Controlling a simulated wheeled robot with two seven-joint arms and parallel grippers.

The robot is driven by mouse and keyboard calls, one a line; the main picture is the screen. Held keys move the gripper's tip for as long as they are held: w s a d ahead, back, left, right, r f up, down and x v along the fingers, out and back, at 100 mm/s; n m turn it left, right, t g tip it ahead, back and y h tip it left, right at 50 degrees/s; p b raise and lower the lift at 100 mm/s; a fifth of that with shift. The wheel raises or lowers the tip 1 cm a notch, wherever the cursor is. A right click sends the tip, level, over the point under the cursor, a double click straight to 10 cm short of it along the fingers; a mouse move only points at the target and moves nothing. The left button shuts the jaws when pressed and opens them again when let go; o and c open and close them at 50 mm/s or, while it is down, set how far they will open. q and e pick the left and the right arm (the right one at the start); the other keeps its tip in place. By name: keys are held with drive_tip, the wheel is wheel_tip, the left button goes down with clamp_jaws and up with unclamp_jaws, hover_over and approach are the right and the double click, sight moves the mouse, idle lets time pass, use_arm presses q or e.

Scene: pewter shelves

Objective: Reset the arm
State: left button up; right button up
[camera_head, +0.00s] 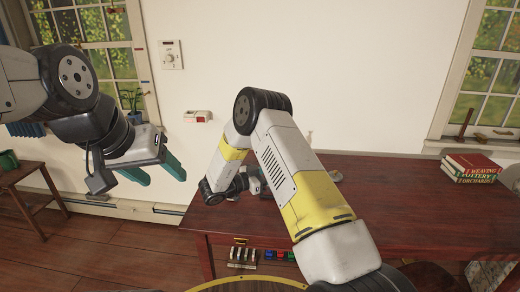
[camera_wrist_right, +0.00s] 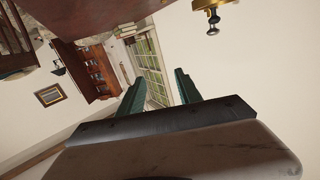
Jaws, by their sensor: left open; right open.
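My left gripper (camera_head: 158,174) hangs at the left in the head view. Its two teal fingers are apart with nothing between them, in front of the pale wall and clear of the table. My right arm folds up in the middle of the head view, and its forearm hides most of its gripper near the table's left part. In the right wrist view my right gripper (camera_wrist_right: 160,76) shows two teal fingers spread wide. Nothing is between them, and a window and pale wall show beyond.
A dark red table (camera_head: 420,210) fills the right, with books (camera_head: 470,168) at its far right. Small coloured items (camera_head: 270,256) sit below its front edge. A wooden stool (camera_head: 30,180) stands left. The right wrist view shows a wooden cabinet (camera_wrist_right: 92,72) and a brass fixture (camera_wrist_right: 211,12).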

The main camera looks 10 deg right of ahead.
drive_tip(key=w+a+r+n+t+y, duration=0.15)
drive_tip(key=w+r+t+y, duration=0.5)
drive_tip(key=r, duration=0.65)
drive_tip(key=s+a+r+n+y, duration=0.1)
drive_tip(key=a+r+n+y, duration=0.15)
drive_tip(key=r+y, duration=0.3)
drive_tip(key=a+r+n+y, duration=0.2)
drive_tip(key=r+n+y, duration=0.15)
drive_tip(key=r, duration=0.35)
drive_tip(key=s+r+n+g+y, duration=0.1)
drive_tip(key=s+r+n+y, duration=0.1)
drive_tip(key=s, duration=0.7)
drive_tip(key=s+r+n+g+y, duration=0.2)
drive_tip(key=s+n+y, duration=0.1)
drive_tip(key=s, duration=0.5)
drive_tip(key=s+d+f+n+g+h, duration=0.1)
drive_tip(key=s+d+f+g, duration=0.1)
drive_tip(key=s, duration=0.8)
drive_tip(key=s+d+f+n+g+h, duration=0.1)
drive_tip(key=s+d+f+g, duration=0.1)
drive_tip(key=s, duration=0.8)
wheel_tip(320, 180, down, 2)
drive_tip(key=shift+s+d+f, duration=0.15)
drive_tip(key=shift+d+f, duration=0.05)
drive_tip(key=shift+d, duration=0.7)
drive_tip(key=shift+o, duration=0.2)
